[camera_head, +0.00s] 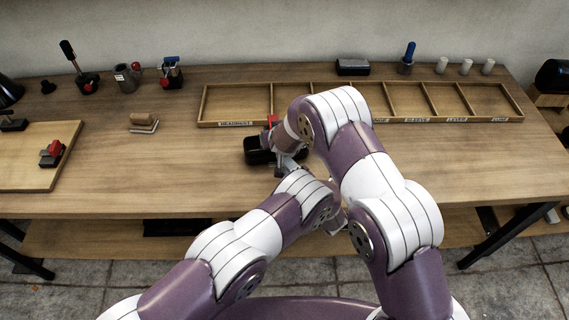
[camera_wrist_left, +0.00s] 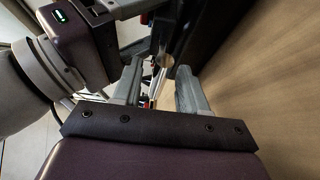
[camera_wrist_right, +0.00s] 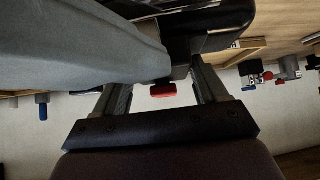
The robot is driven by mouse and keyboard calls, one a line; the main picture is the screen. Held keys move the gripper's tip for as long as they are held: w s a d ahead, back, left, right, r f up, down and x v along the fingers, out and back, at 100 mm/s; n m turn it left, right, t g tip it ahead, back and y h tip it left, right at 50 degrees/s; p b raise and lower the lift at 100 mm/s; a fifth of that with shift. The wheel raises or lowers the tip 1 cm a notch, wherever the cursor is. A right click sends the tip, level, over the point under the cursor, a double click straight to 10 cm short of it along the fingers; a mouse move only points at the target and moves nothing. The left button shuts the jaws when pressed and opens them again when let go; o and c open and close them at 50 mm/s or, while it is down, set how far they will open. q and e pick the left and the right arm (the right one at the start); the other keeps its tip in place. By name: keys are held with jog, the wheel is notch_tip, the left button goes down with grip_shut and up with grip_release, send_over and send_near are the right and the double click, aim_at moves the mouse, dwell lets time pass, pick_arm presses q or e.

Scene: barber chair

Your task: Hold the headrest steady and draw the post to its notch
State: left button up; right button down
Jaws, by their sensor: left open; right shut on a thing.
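The black headrest (camera_head: 259,152) sits on the bench, partly hidden by my arms. It shows as a dark block at the top of the right wrist view (camera_wrist_right: 222,18) and a dark edge in the left wrist view (camera_wrist_left: 208,32). My right gripper (camera_head: 279,146) is shut on the headrest; its fingers also show in the right wrist view (camera_wrist_right: 165,72), though the contact is largely hidden. My left gripper (camera_wrist_left: 160,82) is open close beside the headrest. A thin bright metal part, perhaps the post, shows between its fingers; the notch cannot be made out.
A red part (camera_wrist_right: 163,90) shows beyond my right fingers. A labelled wooden tray (camera_head: 235,106) with empty compartments lies behind. Small tools and a wooden board (camera_head: 30,170) stand to the left; white cylinders (camera_head: 466,67) stand back right. The front right bench is clear.

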jog(key=shift+r, duration=0.1)
pick_arm(q)
jog(key=v, duration=1.2)
pick_arm(e)
grip_release()
jog(key=shift+s, duration=0.1)
